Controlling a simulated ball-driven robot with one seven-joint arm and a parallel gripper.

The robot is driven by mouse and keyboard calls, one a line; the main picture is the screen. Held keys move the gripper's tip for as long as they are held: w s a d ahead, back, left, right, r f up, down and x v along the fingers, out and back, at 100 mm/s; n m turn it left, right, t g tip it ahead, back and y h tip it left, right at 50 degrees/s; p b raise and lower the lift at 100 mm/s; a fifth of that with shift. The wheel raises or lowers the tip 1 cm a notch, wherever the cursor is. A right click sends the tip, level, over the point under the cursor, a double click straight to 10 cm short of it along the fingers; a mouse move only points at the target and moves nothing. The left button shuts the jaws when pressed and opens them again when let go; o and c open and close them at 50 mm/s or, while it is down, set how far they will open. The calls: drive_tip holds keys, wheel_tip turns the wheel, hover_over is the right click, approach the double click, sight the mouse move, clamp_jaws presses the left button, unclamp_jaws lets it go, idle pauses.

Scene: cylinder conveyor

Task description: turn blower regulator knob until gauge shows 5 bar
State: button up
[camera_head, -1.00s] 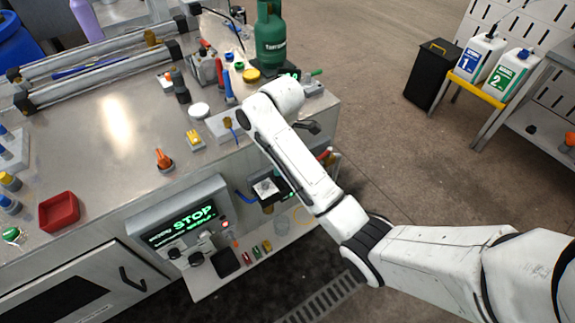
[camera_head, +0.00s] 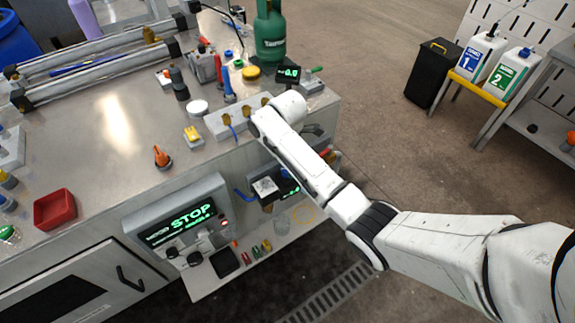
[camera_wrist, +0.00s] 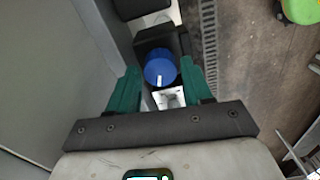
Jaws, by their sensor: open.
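A round blue knob (camera_wrist: 160,67) with a white mark shows in the wrist view, on a dark unit. My gripper (camera_wrist: 160,72) is open, its two green fingers on either side of the knob with gaps showing; I cannot tell how deep they reach. A black unit with a white label (camera_head: 266,187) sits low on the bench front. Its small green display (camera_head: 291,190) is partly covered by my arm and unreadable. Another display (camera_head: 289,73) on the bench top reads about 0.0.
A control panel showing STOP (camera_head: 190,218) is on the bench front at left. A green gas bottle (camera_head: 270,35) stands at the back corner. A low shelf (camera_head: 205,287) juts out below the panel.

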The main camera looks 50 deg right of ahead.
drive_tip(key=shift+f, duration=0.5)
drive_tip(key=c, duration=0.8)
drive_tip(key=shift+r, duration=0.1)
